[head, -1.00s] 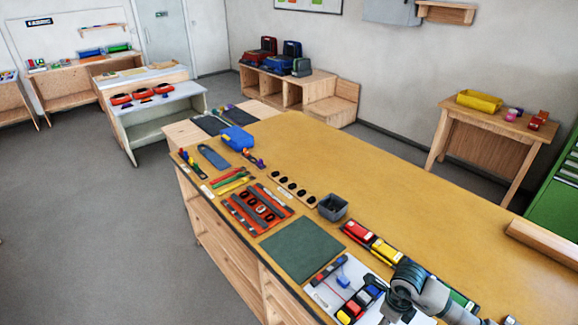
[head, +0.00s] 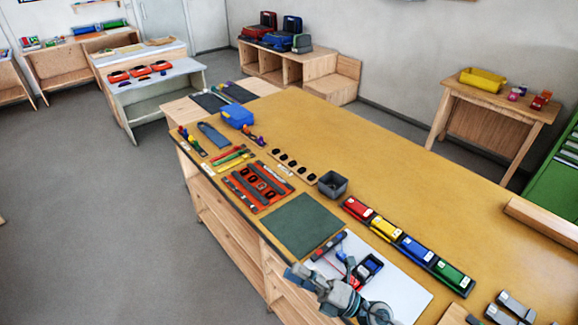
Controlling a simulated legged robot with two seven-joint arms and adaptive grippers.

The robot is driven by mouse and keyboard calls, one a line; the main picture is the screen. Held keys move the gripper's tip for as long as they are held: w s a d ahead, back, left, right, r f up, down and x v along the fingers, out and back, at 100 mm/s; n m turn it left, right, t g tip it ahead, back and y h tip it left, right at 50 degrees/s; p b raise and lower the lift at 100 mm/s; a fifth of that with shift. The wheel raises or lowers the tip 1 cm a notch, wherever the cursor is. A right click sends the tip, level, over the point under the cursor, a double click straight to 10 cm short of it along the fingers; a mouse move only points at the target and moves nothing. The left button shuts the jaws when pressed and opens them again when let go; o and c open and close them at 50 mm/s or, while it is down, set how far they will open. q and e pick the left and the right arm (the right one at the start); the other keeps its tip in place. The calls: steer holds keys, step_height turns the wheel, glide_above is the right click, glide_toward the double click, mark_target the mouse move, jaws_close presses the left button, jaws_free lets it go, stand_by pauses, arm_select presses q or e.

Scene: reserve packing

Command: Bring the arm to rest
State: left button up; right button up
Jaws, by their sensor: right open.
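My right gripper (head: 318,284) shows at the bottom centre, over the front edge of the bench and the near-left side of a white sheet (head: 405,292). It is open, and I see nothing held in it. My right forearm hides part of the sheet. A dark vehicle-like piece (head: 369,268) with red and blue parts lies on the sheet just right of the gripper. A dark bar (head: 329,247) lies at the sheet's far-left edge. My left gripper is not in view.
The yellow bench top (head: 400,165) is clear towards the back. A green mat (head: 302,224), a grey bin (head: 332,184) and a row of coloured cars, including a red car (head: 358,209), stand near the sheet. Grey blocks (head: 510,307) lie at lower right.

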steer(key=w+d+f+m+t+h, duration=0.1)
steer(key=w+d+m+t+h, duration=0.35)
steer(key=m, duration=0.45)
steer(key=w+d+f+m+t+h, duration=0.1)
steer(key=d+m+t+h, duration=0.3)
steer(key=m+t+h, duration=0.3)
steer(key=s+d+f+m+g+h, duration=0.25)
steer(key=d+f+m+h, duration=0.3)
steer(key=f, duration=0.35)
steer(key=s+d+f+m+g+h, duration=0.1)
steer(key=d+f+m+g+h, duration=0.3)
steer(key=f+m, duration=0.35)
steer(key=s+d+f+m+g, duration=0.25)
steer(key=s+f+g, duration=0.65)
steer(key=s+f, duration=0.8)
steer(key=s+a+f+g+b, duration=0.1)
steer(key=s+f, duration=0.1)
steer(key=f, duration=1.1)
steer(key=s+f+g+b, duration=0.1)
steer(key=s+f, duration=0.1)
steer(key=f, duration=1.1)
steer(key=s+d+f+g+b, duration=0.1)
steer(key=s+d+f, duration=0.2)
steer(key=s+f, duration=1.4)
steer(key=shift+s+f, duration=0.3)
steer(key=shift+f, duration=0.05)
